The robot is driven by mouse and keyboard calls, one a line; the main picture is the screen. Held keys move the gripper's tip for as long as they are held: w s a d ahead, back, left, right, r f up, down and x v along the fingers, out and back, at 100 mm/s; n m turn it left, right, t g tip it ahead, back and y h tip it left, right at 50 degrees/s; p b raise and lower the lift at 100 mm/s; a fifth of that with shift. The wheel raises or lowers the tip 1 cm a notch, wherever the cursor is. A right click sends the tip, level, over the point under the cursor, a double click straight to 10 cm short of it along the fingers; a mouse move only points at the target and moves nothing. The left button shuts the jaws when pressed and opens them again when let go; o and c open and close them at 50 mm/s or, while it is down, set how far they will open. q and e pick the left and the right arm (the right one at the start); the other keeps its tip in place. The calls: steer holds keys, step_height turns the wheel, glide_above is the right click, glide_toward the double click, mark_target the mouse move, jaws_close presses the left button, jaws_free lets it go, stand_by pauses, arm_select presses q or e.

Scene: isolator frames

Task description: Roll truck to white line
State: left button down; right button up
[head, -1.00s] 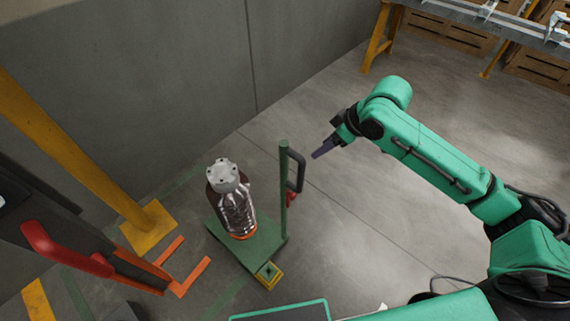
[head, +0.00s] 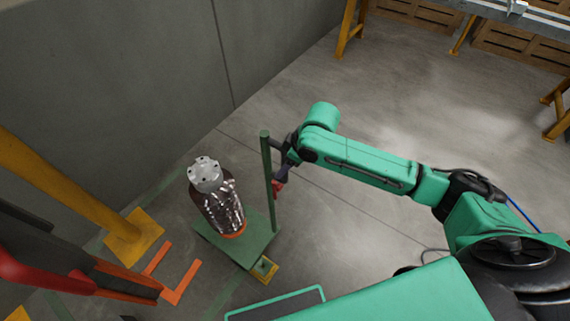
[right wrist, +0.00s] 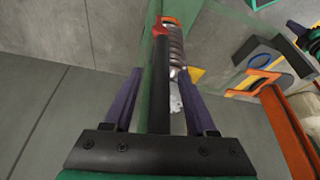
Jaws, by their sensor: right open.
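The truck (head: 262,240) is a small green platform with an upright green post (head: 267,170) on its right side. A dark ribbed cylinder with a silver top (head: 205,175) stands on it. My right gripper (head: 281,175) is at the post's handle side, partly hidden by its own wrist. In the right wrist view, the black handle bar (right wrist: 161,85) runs between the two open purple fingers, with a red piece (right wrist: 160,28) at its far end. I cannot tell whether the fingers touch the bar. My left gripper is not in view. I see no clear white line.
A red and dark structure (head: 60,275) stands at lower left. A grey wall (head: 110,80) is behind. Open floor lies to the right.

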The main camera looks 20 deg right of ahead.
jaws_close()
stand_by(1.4)
